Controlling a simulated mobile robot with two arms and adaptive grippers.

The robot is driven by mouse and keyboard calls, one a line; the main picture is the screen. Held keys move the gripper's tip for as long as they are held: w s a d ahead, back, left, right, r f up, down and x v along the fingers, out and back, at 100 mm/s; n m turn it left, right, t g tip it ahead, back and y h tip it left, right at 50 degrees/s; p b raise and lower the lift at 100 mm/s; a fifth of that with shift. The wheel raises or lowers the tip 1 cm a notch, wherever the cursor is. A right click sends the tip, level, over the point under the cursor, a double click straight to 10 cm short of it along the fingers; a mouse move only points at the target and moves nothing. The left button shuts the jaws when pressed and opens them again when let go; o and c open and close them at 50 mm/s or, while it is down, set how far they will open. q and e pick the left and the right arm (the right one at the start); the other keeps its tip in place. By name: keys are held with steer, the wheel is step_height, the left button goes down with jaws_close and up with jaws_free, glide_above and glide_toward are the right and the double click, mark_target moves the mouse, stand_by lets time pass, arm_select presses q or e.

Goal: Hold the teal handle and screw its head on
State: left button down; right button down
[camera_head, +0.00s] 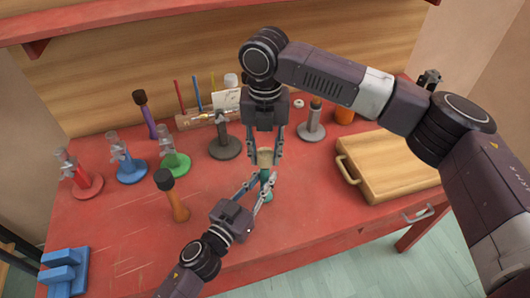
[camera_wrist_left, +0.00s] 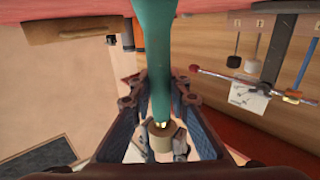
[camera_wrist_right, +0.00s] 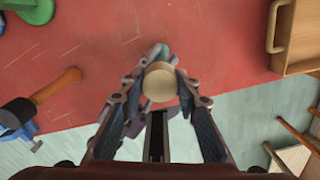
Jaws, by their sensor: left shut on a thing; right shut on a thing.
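The teal handle (camera_head: 267,181) stands upright above the table, with my left gripper (camera_head: 258,194) shut on it. In the left wrist view the handle (camera_wrist_left: 155,55) runs between the left fingers. My right gripper (camera_head: 266,153) points down and is shut on a round cream head (camera_head: 265,157) above the handle. In the right wrist view the head (camera_wrist_right: 160,83) sits between the fingertips, with a bit of teal behind it. A little brass shows between handle and head in the left wrist view. I cannot tell whether the threads are engaged.
The red table (camera_head: 110,225) carries several stands behind and left, including a dark grey one (camera_head: 224,148). A wooden tray (camera_head: 390,165) lies right. Blue blocks (camera_head: 64,272) are at front left.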

steer(key=m, duration=0.9)
steer(key=shift+a+m, duration=0.1)
steer(key=shift+m, duration=0.2)
steer(key=m, duration=0.5)
steer(key=shift+m, duration=0.4)
steer(key=m, duration=1.3)
steer(key=shift+m, duration=0.4)
steer(key=m, duration=1)
steer(key=shift+f+m, duration=0.1)
steer(key=shift+m, duration=0.3)
steer(key=c, duration=1.4)
jaws_free()
